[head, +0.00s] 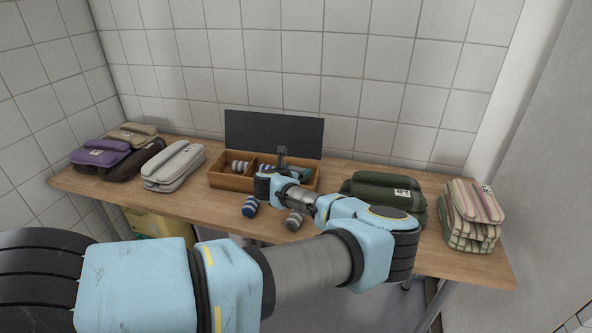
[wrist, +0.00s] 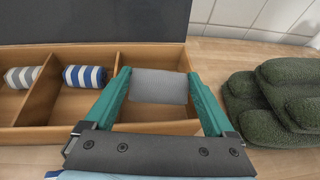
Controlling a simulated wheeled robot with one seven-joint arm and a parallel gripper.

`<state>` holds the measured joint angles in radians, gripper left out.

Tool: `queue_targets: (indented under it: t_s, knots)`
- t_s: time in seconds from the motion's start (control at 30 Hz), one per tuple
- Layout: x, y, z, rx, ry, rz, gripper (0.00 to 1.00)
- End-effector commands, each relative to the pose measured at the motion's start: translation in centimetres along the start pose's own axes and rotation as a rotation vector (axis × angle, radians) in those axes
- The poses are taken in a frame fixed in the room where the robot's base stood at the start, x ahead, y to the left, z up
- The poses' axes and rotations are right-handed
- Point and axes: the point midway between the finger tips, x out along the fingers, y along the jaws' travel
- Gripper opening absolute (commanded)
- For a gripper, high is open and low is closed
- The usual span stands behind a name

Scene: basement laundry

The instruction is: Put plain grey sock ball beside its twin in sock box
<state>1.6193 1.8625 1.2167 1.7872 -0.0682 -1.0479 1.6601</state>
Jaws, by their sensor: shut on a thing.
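My gripper (wrist: 158,76) has teal fingers and is shut on a plain grey sock ball (wrist: 158,87), held over the right compartment of the sock box. The wooden sock box (head: 231,182) has three compartments and a raised dark lid; its front wall also shows in the wrist view (wrist: 30,135). The left compartment holds a grey-and-white striped sock ball (wrist: 22,77), the middle one a blue-and-white striped sock ball (wrist: 85,76). No second plain grey ball can be made out; the held ball and fingers cover part of the right compartment. In the head view my arm hides the held ball.
A blue striped sock ball (head: 250,206) and a grey striped one (head: 294,219) lie on the wooden table (head: 215,215) before the box. A dark green folded stack (head: 365,189) is close right, striped cloths (head: 470,215) farther right. Grey (head: 173,167) and purple (head: 100,154) bundles stand left.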

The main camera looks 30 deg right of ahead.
Motion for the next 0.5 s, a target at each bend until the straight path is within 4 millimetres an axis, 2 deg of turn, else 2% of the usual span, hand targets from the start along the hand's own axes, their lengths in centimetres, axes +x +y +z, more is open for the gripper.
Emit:
queue_targets:
  t_s: [0.5]
  knots:
    - [0.5,0.0,-1.1,0.000,0.000,0.000,0.34]
